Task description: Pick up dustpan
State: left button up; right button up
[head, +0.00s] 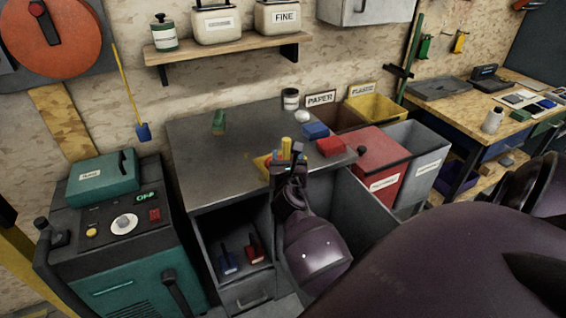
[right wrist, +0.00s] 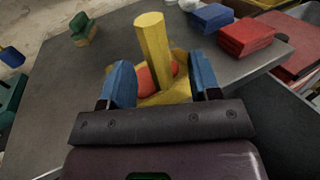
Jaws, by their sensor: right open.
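A yellow dustpan (right wrist: 152,47) with an upright handle lies on the grey workbench top (right wrist: 60,110); an orange-red piece (right wrist: 163,72) shows by its base in the right wrist view. The dustpan also shows in the head view (head: 262,163), mostly hidden behind my right gripper. My right gripper (head: 290,157) is open, and its two blue fingers stand on either side of the handle's lower part in the right wrist view (right wrist: 162,82). I cannot tell whether they touch it. My left gripper is not in view.
A green brush-like item (head: 219,122), a blue block (head: 315,130) and a red block (head: 331,147) lie on the bench. Red (head: 378,165) and grey bins stand to its right. A teal machine (head: 115,230) stands left. The bench's left half is mostly clear.

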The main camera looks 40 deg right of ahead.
jog(key=shift+r+x, duration=0.2)
jog(key=shift+x, duration=2.4)
jog(key=shift+a, duration=0.15)
grip_shut()
